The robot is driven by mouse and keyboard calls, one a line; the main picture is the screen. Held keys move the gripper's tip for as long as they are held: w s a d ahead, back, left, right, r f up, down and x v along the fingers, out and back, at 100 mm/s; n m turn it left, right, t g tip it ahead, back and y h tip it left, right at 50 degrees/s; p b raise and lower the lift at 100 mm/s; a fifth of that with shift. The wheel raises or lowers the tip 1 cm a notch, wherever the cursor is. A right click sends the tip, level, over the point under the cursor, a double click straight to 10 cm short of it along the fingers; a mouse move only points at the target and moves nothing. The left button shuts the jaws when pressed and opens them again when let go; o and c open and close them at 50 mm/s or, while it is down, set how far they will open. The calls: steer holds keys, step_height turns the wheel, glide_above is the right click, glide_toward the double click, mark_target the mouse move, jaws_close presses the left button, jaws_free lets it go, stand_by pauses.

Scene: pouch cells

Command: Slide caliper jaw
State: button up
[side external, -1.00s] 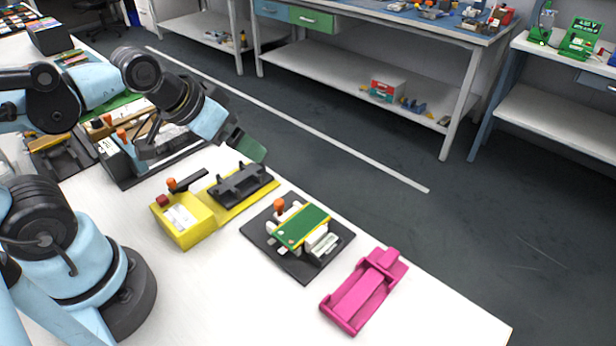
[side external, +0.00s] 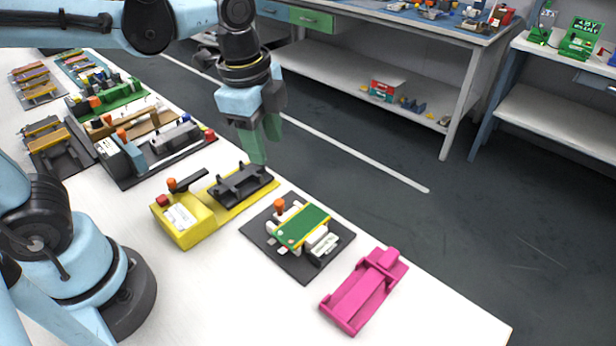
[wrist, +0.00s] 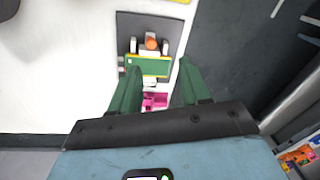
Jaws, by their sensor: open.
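The magenta piece (side external: 362,292), a long bed with a raised cross block near its far end, lies at the right end of the white table in the side view; it looks like the caliper, though I cannot be sure. In the wrist view part of it (wrist: 154,102) shows between my fingers, the rest hidden by my gripper. My gripper (side external: 262,150) has green fingers and hangs pointing down above the table's far edge, above and apart from everything. In the wrist view its fingers (wrist: 159,68) are spread apart with nothing held.
A black plate with a green board (side external: 303,226) and an orange knob stands beside the magenta piece. A yellow fixture with a black cradle (side external: 184,217) is to its left. Several more fixtures line the table's far left. The table's front right is clear.

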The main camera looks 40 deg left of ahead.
mark_target(279, 202)
steer(key=shift+w+d+f+m+g, duration=0.1)
steer(key=shift+d+f+m+g, duration=0.4)
steer(key=shift+f, duration=1.45)
steer(key=shift+d+f+m+t, duration=0.1)
steer(key=shift+f+m, duration=0.65)
steer(key=shift+f, duration=1.25)
steer(key=shift+w+d+f+m+g, duration=0.1)
steer(key=shift+d+f+m+g, duration=0.4)
steer(key=shift+f, duration=1.45)
steer(key=shift+a, duration=0.2)
jaws_close()
